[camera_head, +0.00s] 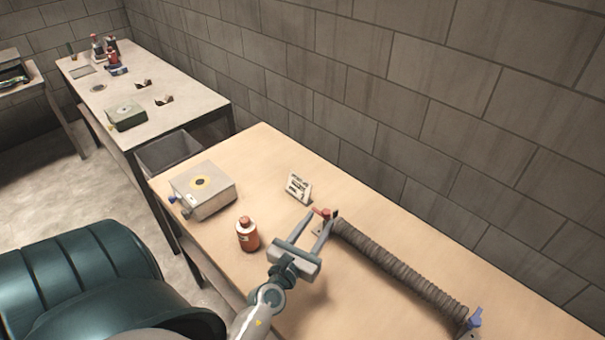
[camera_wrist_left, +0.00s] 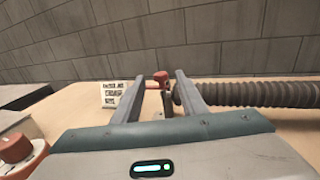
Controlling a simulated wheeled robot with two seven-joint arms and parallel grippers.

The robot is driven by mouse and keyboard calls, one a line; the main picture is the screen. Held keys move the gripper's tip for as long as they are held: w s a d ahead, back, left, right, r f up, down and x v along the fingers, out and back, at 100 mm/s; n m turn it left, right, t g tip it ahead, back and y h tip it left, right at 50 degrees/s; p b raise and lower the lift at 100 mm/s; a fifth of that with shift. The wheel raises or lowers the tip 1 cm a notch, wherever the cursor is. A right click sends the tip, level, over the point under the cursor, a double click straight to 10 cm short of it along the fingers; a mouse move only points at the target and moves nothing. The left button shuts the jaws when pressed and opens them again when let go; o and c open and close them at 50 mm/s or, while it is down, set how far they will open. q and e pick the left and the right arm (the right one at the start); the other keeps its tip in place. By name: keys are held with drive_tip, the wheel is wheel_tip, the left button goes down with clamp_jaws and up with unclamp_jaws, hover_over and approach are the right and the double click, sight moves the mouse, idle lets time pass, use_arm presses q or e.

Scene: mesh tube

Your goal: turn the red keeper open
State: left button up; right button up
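The red keeper (camera_head: 322,212) sits at the upper-left end of a ribbed grey-brown mesh tube (camera_head: 395,265) on the wooden table. In the left wrist view the keeper (camera_wrist_left: 161,76) shows as a red knob between my fingertips, and the tube (camera_wrist_left: 255,94) runs off to the right. My left gripper (camera_head: 318,222) is open, its two fingers reaching up to the keeper, one on each side. I cannot tell whether either finger touches it. A blue part (camera_head: 474,319) is at the tube's other end. My right gripper is not in view.
A small printed card (camera_head: 299,187) stands just behind the keeper. A red-brown bottle (camera_head: 247,234) and a grey box with a yellow ring (camera_head: 203,190) stand to the left. A block wall (camera_head: 400,90) runs behind the table. The table's right front is clear.

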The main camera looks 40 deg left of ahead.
use_arm(q)
drive_tip(key=s+d+b, duration=0.1)
drive_tip(key=s+b, duration=0.1)
drive_tip(key=s, duration=0.5)
drive_tip(key=shift+s+d, duration=0.25)
drive_tip(key=shift+s, duration=0.05)
idle(0.3)
